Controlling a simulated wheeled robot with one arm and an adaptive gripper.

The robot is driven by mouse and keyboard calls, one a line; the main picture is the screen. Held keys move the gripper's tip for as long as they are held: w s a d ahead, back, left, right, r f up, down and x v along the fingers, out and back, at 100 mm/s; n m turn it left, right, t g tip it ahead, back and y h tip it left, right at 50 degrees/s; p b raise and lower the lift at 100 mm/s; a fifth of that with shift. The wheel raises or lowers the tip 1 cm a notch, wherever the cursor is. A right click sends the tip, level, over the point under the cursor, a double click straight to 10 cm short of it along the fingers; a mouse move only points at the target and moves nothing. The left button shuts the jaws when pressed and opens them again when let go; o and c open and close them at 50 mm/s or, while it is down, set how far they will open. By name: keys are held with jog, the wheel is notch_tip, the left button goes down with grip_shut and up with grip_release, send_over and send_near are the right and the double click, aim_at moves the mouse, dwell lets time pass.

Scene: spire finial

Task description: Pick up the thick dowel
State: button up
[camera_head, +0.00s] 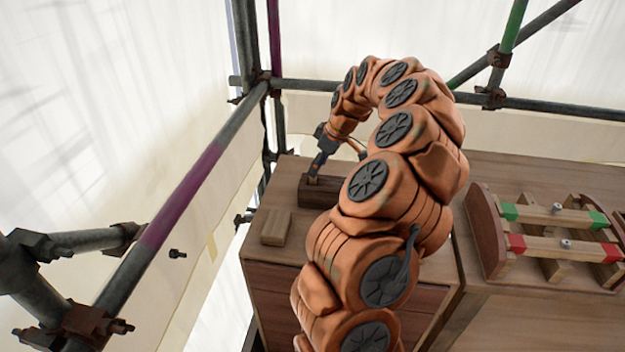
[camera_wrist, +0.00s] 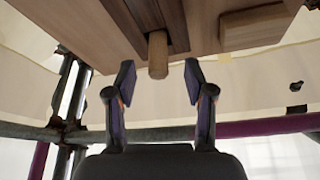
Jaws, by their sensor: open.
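The thick dowel (camera_wrist: 158,54) is a short, light wooden cylinder. In the wrist view it sticks out of a groove or socket in a dark wooden block (camera_wrist: 160,14). My gripper (camera_wrist: 158,78) is open and empty, with one finger on each side of the dowel's line. The dowel's end reaches close to the level of the fingertips; I see no contact. In the head view my gripper (camera_head: 316,172) points down at the dark block on the bench top, and the dowel is mostly hidden there by the fingers.
A light wooden block (camera_head: 276,227) lies near the bench's left edge, close to the dark block. A wooden rack (camera_head: 555,240) with green and red marked bars stands on the right. Scaffold poles (camera_head: 185,200) run along the left and back. My arm covers the middle of the bench.

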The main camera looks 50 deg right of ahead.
aim_at(313, 180)
jog(key=shift+p+x, duration=0.95)
jog(key=shift+x, duration=1.4)
jog(key=shift+c, duration=0.2)
jog(key=c, duration=0.9)
jog(key=shift+c, duration=0.2)
jog(key=shift+d+r, duration=0.1)
